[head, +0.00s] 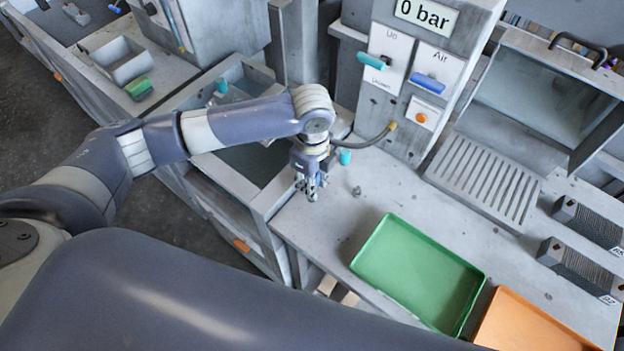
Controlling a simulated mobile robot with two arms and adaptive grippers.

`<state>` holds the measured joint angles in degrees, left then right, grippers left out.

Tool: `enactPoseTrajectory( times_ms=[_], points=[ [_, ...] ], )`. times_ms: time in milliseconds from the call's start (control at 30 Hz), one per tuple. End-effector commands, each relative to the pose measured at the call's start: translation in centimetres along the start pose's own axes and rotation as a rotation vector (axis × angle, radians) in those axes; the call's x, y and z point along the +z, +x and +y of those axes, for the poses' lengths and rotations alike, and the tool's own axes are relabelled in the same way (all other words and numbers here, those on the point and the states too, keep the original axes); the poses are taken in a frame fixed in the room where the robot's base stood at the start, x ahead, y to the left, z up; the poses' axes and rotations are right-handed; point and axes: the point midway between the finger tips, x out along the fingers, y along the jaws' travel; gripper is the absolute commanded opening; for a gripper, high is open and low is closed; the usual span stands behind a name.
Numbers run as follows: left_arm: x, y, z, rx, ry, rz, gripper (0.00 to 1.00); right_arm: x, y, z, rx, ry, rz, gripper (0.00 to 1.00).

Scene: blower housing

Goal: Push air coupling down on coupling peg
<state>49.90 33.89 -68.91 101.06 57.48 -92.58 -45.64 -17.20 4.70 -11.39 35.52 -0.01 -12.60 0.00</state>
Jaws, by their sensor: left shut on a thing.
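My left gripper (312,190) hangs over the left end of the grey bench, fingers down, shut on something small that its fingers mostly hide. A dark air hose (362,144) runs from a brass fitting on the panel and passes behind the gripper's wrist. The air coupling at its end cannot be made out; it appears to be what the fingers hold. A small grey peg (357,190) stands on the bench just right of the gripper, apart from it; it may be the coupling peg. My right gripper is not in view.
A teal cylinder (345,157) stands close behind the gripper. The panel's display (427,14) reads 0 bar. A green tray (418,272) and an orange tray (530,325) lie at the front. A slotted grate (487,184) and dark ribbed blocks (580,268) are to the right.

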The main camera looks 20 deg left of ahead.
Motion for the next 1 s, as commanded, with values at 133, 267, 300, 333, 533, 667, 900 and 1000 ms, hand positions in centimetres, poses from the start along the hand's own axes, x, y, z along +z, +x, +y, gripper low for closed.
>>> enactPoseTrajectory(
  times_ms=[133,267,300,333,533,667,900,1000],
  points=[
    [0.0,0.1,0.0,-0.001,0.0,0.0,0.0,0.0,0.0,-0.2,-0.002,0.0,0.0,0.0],
    [0.0,0.5,0.0,0.0,0.0,0.0,0.0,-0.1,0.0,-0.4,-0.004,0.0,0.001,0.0],
    [0.0,0.6,0.0,0.0,0.0,0.0,0.0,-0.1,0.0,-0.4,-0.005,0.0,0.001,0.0],
    [0.0,0.7,0.0,0.0,0.0,0.0,0.0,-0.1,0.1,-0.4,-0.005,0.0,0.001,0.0],
    [0.0,1.3,-0.1,-0.001,0.0,0.0,0.0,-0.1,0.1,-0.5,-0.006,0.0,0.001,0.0],
    [0.0,1.3,-0.1,-0.001,0.0,0.0,0.0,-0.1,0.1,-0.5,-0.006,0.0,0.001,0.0],
    [0.0,1.3,-0.1,-0.001,0.0,0.0,0.0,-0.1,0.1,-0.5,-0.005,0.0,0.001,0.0],
    [0.0,1.4,-0.1,-0.001,0.0,0.0,0.0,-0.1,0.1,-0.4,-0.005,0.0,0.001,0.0]
  ],
)
